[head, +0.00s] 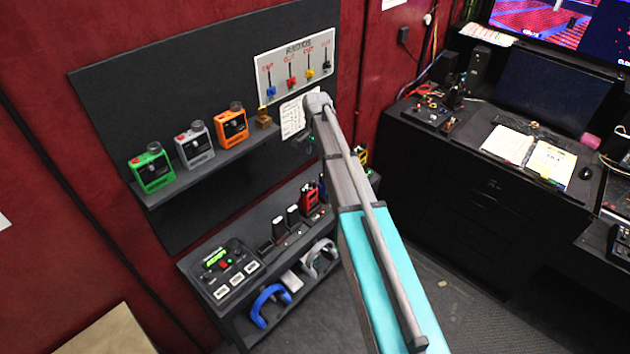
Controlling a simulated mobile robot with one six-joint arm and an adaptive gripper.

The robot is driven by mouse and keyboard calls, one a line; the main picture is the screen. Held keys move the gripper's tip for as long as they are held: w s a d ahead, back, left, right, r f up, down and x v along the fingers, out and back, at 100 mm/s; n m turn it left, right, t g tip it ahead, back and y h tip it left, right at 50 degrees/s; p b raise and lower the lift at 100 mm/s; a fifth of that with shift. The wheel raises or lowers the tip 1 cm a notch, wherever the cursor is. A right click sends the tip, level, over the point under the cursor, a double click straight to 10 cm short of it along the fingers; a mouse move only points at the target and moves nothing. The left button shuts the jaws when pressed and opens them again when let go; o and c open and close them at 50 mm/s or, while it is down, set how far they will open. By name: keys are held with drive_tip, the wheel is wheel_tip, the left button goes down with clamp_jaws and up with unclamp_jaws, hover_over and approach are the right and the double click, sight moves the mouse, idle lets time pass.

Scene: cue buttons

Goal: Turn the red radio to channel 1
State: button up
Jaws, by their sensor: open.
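A red radio (309,197) stands upright at the right part of the lower shelf's top, in a row with black handheld units. It is small here, and its knob and channel marking cannot be read. My arm reaches up from the bottom right and passes just right of the red radio in the picture. My gripper cannot be made out; the far end of the arm hides what lies behind it. A small dark part (308,143) shows left of the arm, and I cannot tell what it is.
Green (152,170), grey (195,147) and orange (231,126) radios stand on the upper shelf (172,191). A RADIOS panel (297,62) with coloured sliders hangs above. A console (226,269) and blue headphones (268,305) are lower left. A desk stands right, with open floor (470,300) before it.

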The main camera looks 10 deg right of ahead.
sight(315, 182)
drive_tip(key=shift+f, duration=0.1)
wheel_tip(315, 182, down, 14)
drive_tip(key=b, duration=1.3)
drive_tip(key=shift+w+a+r+b, duration=0.1)
drive_tip(key=shift+w+r+b, duration=0.1)
drive_tip(key=shift+b, duration=0.2)
clamp_jaws()
idle(0.4)
